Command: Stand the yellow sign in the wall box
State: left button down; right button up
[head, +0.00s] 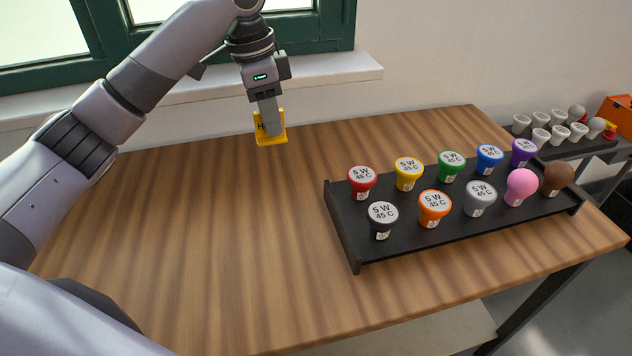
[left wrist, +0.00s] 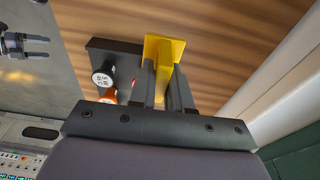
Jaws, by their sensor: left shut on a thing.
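The yellow sign (head: 271,128) is near the back edge of the wooden table, below the window. My left gripper (head: 269,122) is shut on it from above. In the left wrist view the yellow sign (left wrist: 165,50) sits between the two fingers of my left gripper (left wrist: 165,88). No wall box can be made out in either view.
A black rack (head: 350,228) with several coloured bulbs stands on the right of the table (head: 220,240). Beyond it, a second dark tray (head: 575,150) holds white bulbs, beside an orange box (head: 618,112). A window sill (head: 330,72) runs behind. The table's left and middle are clear.

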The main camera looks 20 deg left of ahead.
pick_arm(q)
jog(key=shift+w, duration=0.35)
jog(key=shift+w+f, duration=0.15)
jog(key=shift+f, duration=0.2)
jog(key=b, duration=0.1)
send_near(286, 212)
jog(key=f, duration=0.5)
jog(key=shift+w+d+f, duration=0.2)
jog(key=shift+d, duration=0.1)
jog(key=c, duration=1.1)
grip_release()
jog(key=shift+f, duration=0.1)
